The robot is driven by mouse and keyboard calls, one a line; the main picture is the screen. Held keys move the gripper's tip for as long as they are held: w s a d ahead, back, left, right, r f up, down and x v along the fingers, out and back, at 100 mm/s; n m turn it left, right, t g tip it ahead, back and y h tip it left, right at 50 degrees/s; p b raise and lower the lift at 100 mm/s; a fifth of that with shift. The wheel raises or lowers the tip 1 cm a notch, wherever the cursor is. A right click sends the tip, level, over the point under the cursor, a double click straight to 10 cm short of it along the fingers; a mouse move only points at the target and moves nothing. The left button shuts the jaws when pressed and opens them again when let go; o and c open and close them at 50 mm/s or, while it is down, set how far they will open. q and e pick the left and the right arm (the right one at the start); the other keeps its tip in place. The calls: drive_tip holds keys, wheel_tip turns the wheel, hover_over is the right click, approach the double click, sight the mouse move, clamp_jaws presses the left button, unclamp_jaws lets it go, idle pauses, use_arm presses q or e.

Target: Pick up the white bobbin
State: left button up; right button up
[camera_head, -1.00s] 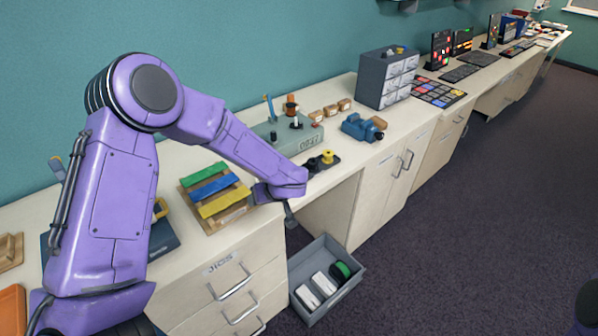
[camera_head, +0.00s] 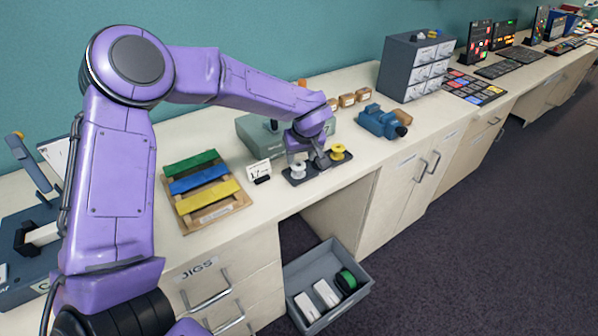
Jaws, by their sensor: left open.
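The white bobbin (camera_head: 298,170) stands on a small dark tray (camera_head: 316,174) on the bench. A yellow bobbin (camera_head: 338,152) stands on the same tray to its right. My left gripper (camera_head: 318,163) is open and points down over the tray, between the two bobbins and close to the white one. I cannot tell whether a finger touches it. My right gripper is not in the view.
A grey-green machine (camera_head: 262,138) stands behind the tray, partly hidden by my arm. A small label card (camera_head: 259,171) is left of the tray. A rack with coloured bars (camera_head: 205,189) stands further left. A blue vise (camera_head: 380,121) is to the right.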

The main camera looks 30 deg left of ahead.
sight(298, 166)
use_arm(q)
drive_tip(key=x, duration=0.2)
drive_tip(key=p+x, duration=0.1)
drive_tip(key=x, duration=0.4)
drive_tip(key=shift+w+a+f+p, duration=0.2)
drive_tip(key=shift+w+f+p, duration=0.05)
drive_tip(key=shift+w+p, duration=0.15)
drive_tip(key=shift+w+f, duration=0.15)
drive_tip(key=shift+f, duration=0.1)
drive_tip(key=shift+r, duration=0.1)
drive_tip(key=c, duration=0.7)
